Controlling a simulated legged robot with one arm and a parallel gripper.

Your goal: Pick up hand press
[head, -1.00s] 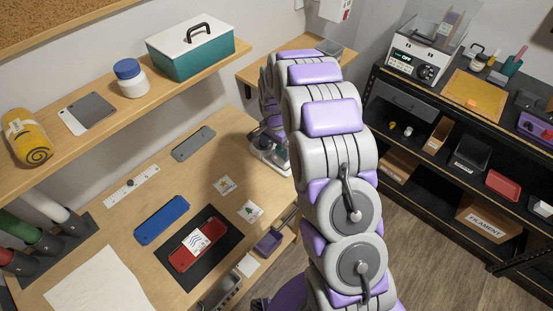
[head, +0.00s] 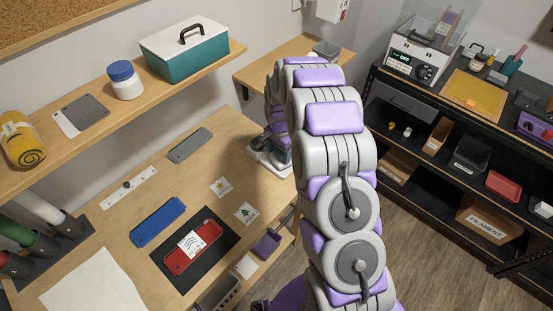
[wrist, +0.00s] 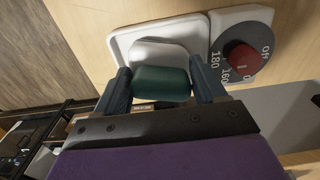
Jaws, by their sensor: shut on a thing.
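The hand press shows in the wrist view with a dark green handle (wrist: 161,85) and a pale body (wrist: 160,50). The body is over a white-rimmed base (wrist: 122,42). My gripper (wrist: 163,84) has one finger on each side of the handle and is shut on it. I cannot tell whether the press rests on the base or is slightly clear of it. In the head view, the white base (head: 262,167) is on the wooden desk beside my arm, which hides most of the press and gripper.
A dial with a red knob (wrist: 243,60) adjoins the base. On the desk (head: 232,150) lie a grey case (head: 190,144), a blue case (head: 158,222) and a red case (head: 193,247) on a black mat. A wall shelf holds a teal toolbox (head: 186,62). Black shelving (head: 450,183) stands right.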

